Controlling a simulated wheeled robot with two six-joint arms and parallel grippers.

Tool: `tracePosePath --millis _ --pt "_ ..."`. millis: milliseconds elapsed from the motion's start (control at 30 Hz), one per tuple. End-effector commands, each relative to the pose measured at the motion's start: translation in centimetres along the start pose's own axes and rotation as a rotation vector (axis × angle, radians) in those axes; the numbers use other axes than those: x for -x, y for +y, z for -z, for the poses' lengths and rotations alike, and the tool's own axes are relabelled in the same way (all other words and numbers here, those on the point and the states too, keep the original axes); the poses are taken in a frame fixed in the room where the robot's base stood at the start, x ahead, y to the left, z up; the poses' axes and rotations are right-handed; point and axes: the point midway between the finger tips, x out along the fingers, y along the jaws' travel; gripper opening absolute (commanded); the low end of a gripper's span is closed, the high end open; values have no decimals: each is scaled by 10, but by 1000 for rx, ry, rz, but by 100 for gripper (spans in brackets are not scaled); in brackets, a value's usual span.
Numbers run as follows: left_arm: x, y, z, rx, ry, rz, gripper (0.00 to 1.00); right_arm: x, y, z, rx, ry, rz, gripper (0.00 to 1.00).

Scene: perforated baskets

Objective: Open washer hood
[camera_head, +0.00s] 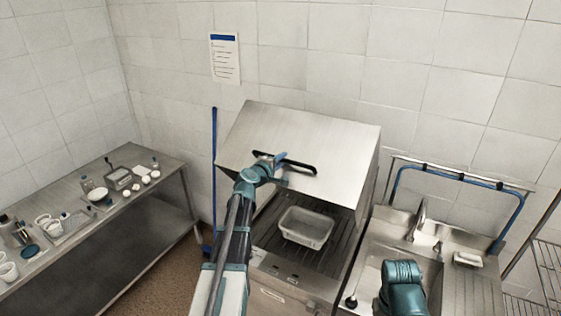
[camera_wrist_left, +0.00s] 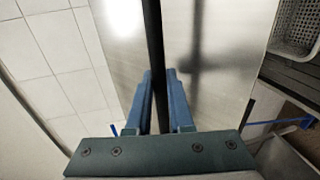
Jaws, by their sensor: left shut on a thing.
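The washer hood (camera_head: 308,138) is a silver metal cover, raised above the washer so that its inside shows below the front edge. A black handle bar (camera_head: 300,165) runs across the hood's front. My left gripper (camera_head: 268,161) is shut on the handle near its left end. In the left wrist view, the blue fingers (camera_wrist_left: 160,98) close around the dark handle bar (camera_wrist_left: 153,45) against the shiny hood. A perforated basket (camera_head: 306,228) sits on the rack inside the washer; a corner of it shows in the left wrist view (camera_wrist_left: 298,25). My right gripper is not visible; only part of my right arm shows.
A metal sink (camera_head: 400,243) with a tap stands right of the washer, with a blue hose (camera_head: 460,178) behind it. A metal table (camera_head: 165,195) with dishes and cups is at left. A blue pole (camera_head: 214,175) leans by the wall. A wire rack (camera_head: 548,268) is at far right.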

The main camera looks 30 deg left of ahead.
Motion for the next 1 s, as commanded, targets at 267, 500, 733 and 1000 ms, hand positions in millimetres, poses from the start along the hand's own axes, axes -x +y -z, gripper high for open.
tracePosePath --millis 267,500,733,1000 --pt "0 -1 0 0 1 0 27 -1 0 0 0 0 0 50" --pt "0 -1 0 0 0 0 50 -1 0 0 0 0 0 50" --pt "0 -2 0 -1 -1 0 50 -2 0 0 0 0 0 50" --pt "4 -18 -1 -1 -1 0 50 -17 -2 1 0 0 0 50"
